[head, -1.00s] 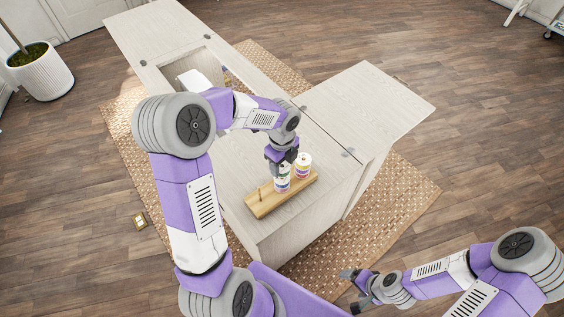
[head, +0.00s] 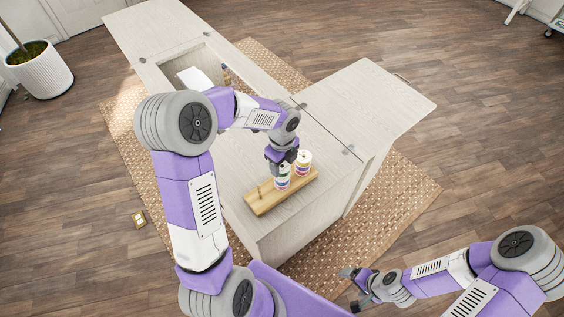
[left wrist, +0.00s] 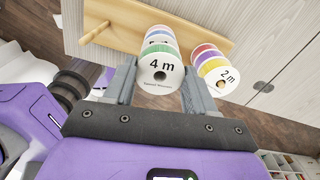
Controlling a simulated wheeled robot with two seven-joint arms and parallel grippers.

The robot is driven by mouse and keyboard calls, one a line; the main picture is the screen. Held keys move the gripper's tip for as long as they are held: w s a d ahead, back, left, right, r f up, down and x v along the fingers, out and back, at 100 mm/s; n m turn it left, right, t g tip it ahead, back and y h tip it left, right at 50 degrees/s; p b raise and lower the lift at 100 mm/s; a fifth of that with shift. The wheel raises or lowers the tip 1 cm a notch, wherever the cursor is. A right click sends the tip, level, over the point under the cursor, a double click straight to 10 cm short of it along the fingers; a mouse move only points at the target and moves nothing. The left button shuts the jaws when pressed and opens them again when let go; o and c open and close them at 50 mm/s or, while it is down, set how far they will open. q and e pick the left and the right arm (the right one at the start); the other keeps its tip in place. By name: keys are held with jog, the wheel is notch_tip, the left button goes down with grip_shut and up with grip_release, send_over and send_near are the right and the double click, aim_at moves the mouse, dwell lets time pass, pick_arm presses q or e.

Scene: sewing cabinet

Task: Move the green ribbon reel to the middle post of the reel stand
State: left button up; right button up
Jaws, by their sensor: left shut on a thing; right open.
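The wooden reel stand (head: 263,204) lies on the cabinet top; its bare post shows in the left wrist view (left wrist: 95,33). The green ribbon reel (left wrist: 160,68), with a white "4 m" face, is at the top of the stack over the middle post. A blue-banded reel shows beneath it; the middle post itself is hidden. My left gripper (head: 283,163) is shut on the green reel, one finger on each side. Another stack (head: 304,160), with yellow, red and purple bands and a "2 m" face, stands on the end post beside it. My right gripper (head: 352,288) is open and empty, low over the floor.
The cabinet top (head: 235,168) has bare room around the stand. An open recess with a white object (head: 193,77) lies further back. The side leaf (head: 375,100) is clear. A woven rug (head: 405,190) lies below.

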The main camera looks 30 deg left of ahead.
pick_arm(q)
jog(key=shift+f+b, duration=0.35)
jog(key=shift+f, duration=0.35)
jog(key=o, duration=1.1)
notch_tip(320, 180, up, 8)
jog(key=shift+f+p, duration=0.2)
jog(key=shift+p, duration=0.85)
jog(key=shift+s, duration=0.1)
